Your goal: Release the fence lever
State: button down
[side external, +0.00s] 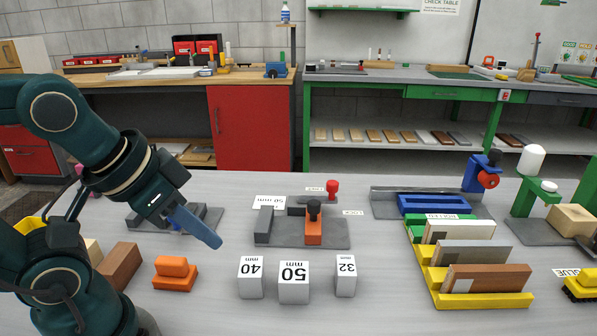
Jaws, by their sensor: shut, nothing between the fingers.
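The fence fixture has a grey base plate (338,236) with upright grey fence pieces and an orange block (313,238) on it. A black knob (314,208) stands over the orange block. A red knob (332,188) stands upright at the fixture's back edge, near small white labels (353,212) on the table. I cannot tell from this view which knob belongs to the fence lever. My gripper (208,232) is shut and empty, pointing down and right. In the picture it is left of the fixture, apart from both knobs. It partly hides another grey fixture (148,219) behind it.
White blocks marked 40, 50 (294,284) and 32 stand in front of the fixture. An orange block (174,274) and a brown block (120,266) lie at left. A yellow rack (427,275) holding boards is at right. Clear table lies between my gripper and the fixture.

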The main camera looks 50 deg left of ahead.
jog(key=w+a+r+m+t+y, duration=0.1)
jog(key=w+r, duration=0.2)
jog(key=w, duration=0.4)
jog(key=w+a+r+m+t+y, duration=0.15)
jog(key=w+r, duration=0.25)
jog(key=w, duration=0.4)
jog(key=w+d+f+m+g, duration=0.1)
jog(key=w+d+f+m, duration=0.1)
jog(key=w+f, duration=0.6)
jog(key=shift+w+f, duration=0.3)
jog(key=shift+w, duration=0.55)
jog(key=shift+f, duration=0.1)
